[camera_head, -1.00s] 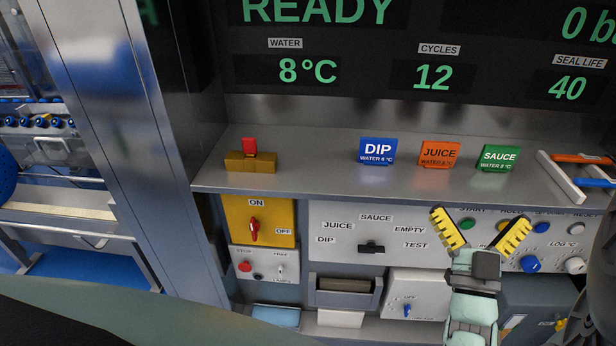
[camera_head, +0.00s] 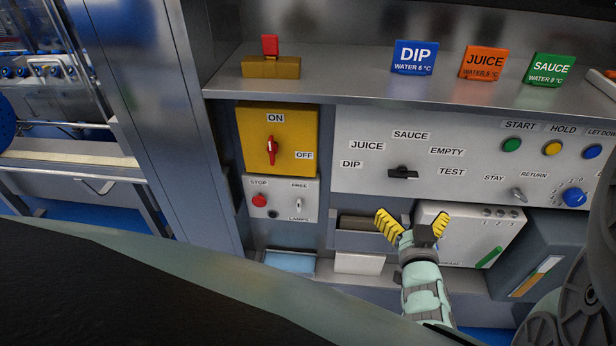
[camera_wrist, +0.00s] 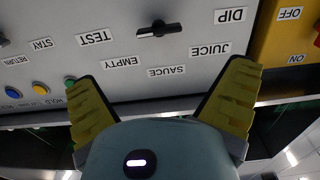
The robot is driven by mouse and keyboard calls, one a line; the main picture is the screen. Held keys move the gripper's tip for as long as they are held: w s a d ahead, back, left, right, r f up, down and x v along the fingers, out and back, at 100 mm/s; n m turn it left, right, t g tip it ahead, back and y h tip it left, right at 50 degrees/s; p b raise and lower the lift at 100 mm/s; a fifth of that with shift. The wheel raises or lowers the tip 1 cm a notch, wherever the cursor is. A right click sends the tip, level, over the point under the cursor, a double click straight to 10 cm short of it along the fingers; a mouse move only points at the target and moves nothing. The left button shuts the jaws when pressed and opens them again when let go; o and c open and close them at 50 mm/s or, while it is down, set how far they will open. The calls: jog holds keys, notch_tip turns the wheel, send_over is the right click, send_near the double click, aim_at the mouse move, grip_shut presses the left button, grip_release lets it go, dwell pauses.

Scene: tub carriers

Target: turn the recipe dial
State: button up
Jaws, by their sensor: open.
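The recipe dial (camera_head: 403,172) is a small black knob on the white panel (camera_head: 350,183), with labels DIP, JUICE, SAUCE, EMPTY and TEST around it. The knob bar lies roughly level. In the wrist view the dial (camera_wrist: 160,29) shows upside down at the top, ahead of the gap between my fingers. My gripper (camera_head: 414,221) has yellow fingers spread open and empty. In the head view it appears below the dial, slightly to its right. In the wrist view my gripper (camera_wrist: 165,95) is apart from the dial.
A shelf (camera_head: 330,80) juts out above the panel, bearing DIP, JUICE and SAUCE cards. A yellow ON/OFF switch plate (camera_head: 290,140) is left of the panel. Start (camera_head: 512,145) and hold (camera_head: 552,149) buttons are on the right. A drawer (camera_head: 362,240) lies below.

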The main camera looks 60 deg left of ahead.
aim_at(404, 178)
jog(key=b+x, duration=0.1)
jog(key=x, duration=1)
jog(key=shift+w+f, duration=0.15)
jog(key=shift+w, duration=0.05)
jog(key=shift+b+x, duration=0.45)
jog(key=shift+x, duration=0.45)
jog(key=shift+c, duration=0.2)
jog(key=c, duration=1)
